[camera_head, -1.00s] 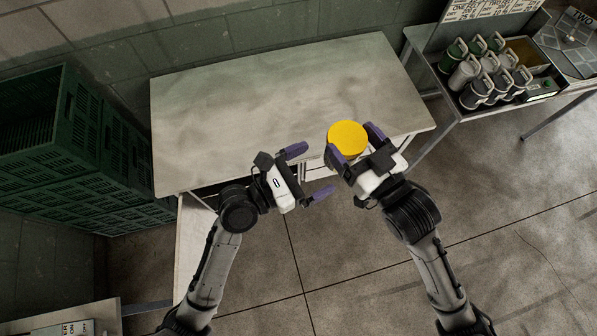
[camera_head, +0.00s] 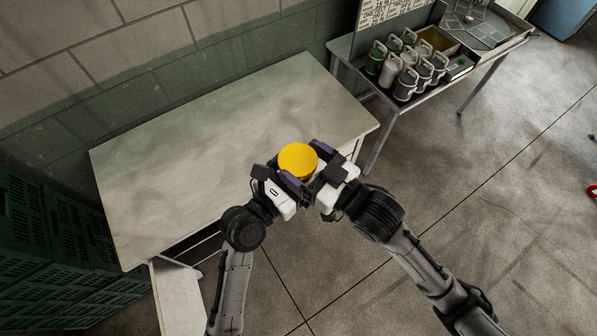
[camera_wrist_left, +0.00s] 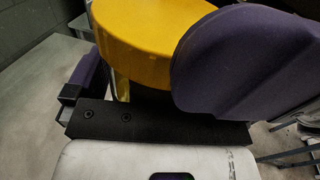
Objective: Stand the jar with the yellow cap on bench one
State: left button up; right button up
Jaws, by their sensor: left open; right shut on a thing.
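The jar's yellow cap (camera_head: 298,160) shows between my two grippers, above the near edge of a bare pale bench (camera_head: 200,150). The jar's body is mostly hidden below the cap and behind the fingers. My right gripper (camera_head: 309,170) is shut on the jar. My left gripper (camera_head: 282,176) is open, with its fingers close about the jar's left side. In the left wrist view the yellow cap (camera_wrist_left: 145,38) is large and close between the purple fingers; I cannot tell whether they touch it. I cannot read which bench is bench one.
A second bench at the upper right holds a tray of several handled jars (camera_head: 405,68) and a signboard (camera_head: 383,10). Green crates (camera_head: 50,250) stand at the left by the wall. The pale bench top is clear. Open floor (camera_head: 480,200) lies at the right.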

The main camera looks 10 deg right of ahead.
pick_arm(q)
jog(key=shift+d, duration=0.1)
jog(key=shift+c, duration=0.2)
pick_arm(e)
jog(key=shift+s+a, duration=0.15)
pick_arm(q)
jog(key=shift+d, duration=0.1)
jog(key=c, duration=1)
pick_arm(e)
jog(key=shift+a, duration=0.1)
pick_arm(q)
jog(key=shift+s+r, duration=0.1)
jog(key=shift+c, duration=0.9)
pick_arm(e)
jog(key=o, duration=0.9)
jog(key=shift+o, duration=0.7)
